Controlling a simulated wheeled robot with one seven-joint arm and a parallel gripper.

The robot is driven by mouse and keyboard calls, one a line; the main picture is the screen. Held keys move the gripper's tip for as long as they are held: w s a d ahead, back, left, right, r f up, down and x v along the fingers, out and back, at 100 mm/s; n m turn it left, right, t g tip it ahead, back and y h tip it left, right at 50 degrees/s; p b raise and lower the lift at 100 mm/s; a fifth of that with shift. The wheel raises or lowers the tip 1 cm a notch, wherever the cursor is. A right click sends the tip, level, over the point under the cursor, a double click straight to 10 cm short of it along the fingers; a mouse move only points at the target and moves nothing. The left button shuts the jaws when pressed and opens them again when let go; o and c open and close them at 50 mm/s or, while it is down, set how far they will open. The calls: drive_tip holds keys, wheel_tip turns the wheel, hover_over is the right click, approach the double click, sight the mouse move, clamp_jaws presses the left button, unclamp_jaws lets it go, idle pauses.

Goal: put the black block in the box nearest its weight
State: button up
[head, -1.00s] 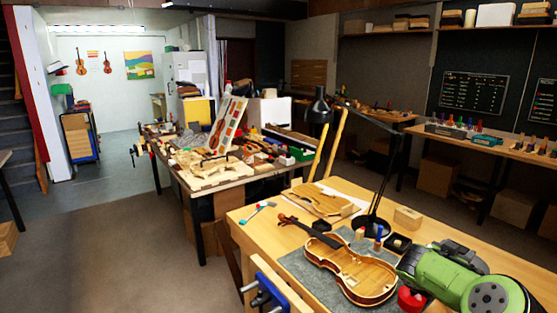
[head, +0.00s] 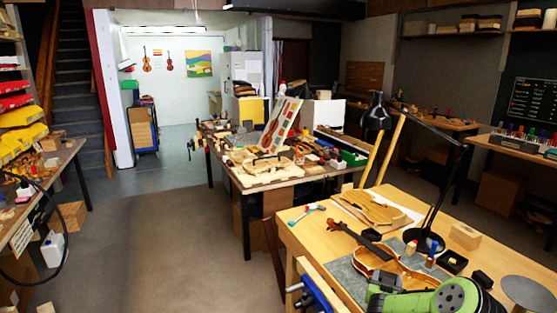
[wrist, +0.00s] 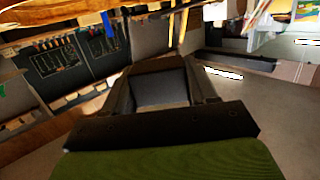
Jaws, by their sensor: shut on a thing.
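In the wrist view my gripper (wrist: 160,85) is shut on a dark thing (wrist: 155,65) between its two fingers. It looks like the black block, but it blends with the dark fingers and its edges are hard to tell. Floor and walls show beyond it, with no surface close under it. In the head view only my green arm shows at the bottom right; the gripper and what it holds are out of that picture. I cannot tell which boxes carry weights.
A left table (head: 70,150) has yellow bins (head: 25,137) behind. Floor between (head: 170,240) is clear.

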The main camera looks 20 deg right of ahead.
drive_tip(key=a+f+n+t+y, duration=0.1)
drive_tip(key=a+f+n+y, duration=0.1)
drive_tip(key=a, duration=0.9)
drive_tip(key=s+a+f+n+t+y+p, duration=0.1)
drive_tip(key=a+f+n+t+y, duration=0.1)
drive_tip(key=a, duration=0.9)
drive_tip(key=a+f+n+t+y, duration=0.1)
drive_tip(key=a+f+n+y, duration=0.3)
drive_tip(key=a, duration=0.7)
drive_tip(key=f+y, duration=0.1)
drive_tip(key=y, duration=0.1)
drive_tip(key=shift+s+a+f+y+p, duration=0.15)
drive_tip(key=shift+s+a+y+p, duration=0.2)
drive_tip(key=shift+s+y, duration=0.05)
